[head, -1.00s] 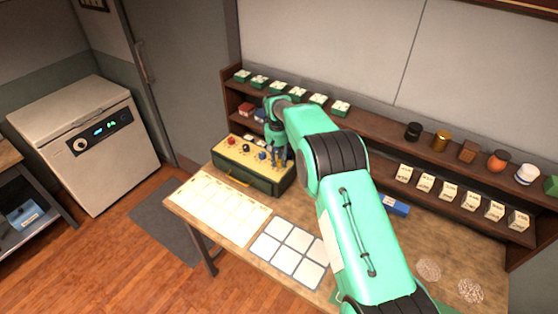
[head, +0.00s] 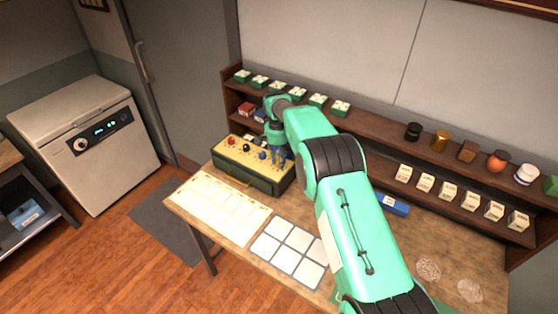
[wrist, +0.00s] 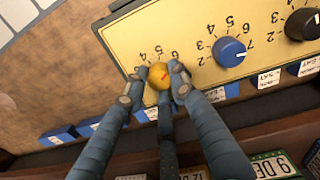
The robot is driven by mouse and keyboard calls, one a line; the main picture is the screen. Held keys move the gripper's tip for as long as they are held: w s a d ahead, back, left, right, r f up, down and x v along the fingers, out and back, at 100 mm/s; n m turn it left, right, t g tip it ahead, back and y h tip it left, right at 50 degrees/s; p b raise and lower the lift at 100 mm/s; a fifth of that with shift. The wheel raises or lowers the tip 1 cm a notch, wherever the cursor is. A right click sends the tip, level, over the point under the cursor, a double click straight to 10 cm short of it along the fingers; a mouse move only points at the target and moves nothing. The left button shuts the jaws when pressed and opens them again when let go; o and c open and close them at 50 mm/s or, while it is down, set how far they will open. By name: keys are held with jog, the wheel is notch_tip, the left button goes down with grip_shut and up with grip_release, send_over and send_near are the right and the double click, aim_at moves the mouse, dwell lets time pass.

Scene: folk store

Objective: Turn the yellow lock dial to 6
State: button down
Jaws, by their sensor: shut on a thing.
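The yellow dial (wrist: 159,75) sits at one end of the yellow panel (wrist: 205,35), with printed numbers 4, 5 and 6 showing around it in the wrist view. I cannot tell the exact setting. My gripper (wrist: 157,77) is shut on the dial, one finger on each side, and the fingers hide part of its scale. In the head view my gripper (head: 278,157) is at the right end of the box (head: 262,182), hiding the yellow dial.
A blue dial (wrist: 229,51) and a black dial (wrist: 303,24) stand beside the yellow one on the panel. White labels and blue blocks line the near edge in the wrist view. The shelf (head: 375,137) runs behind the box. Cards (head: 291,250) lie on the table.

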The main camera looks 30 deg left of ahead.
dwell(0.3)
jog(key=c, duration=1.4)
grip_release()
jog(key=shift+c, duration=0.2)
notch_tip(320, 180, up, 12)
jog(key=shift+a, duration=0.25)
jog(key=shift+s, duration=0.1)
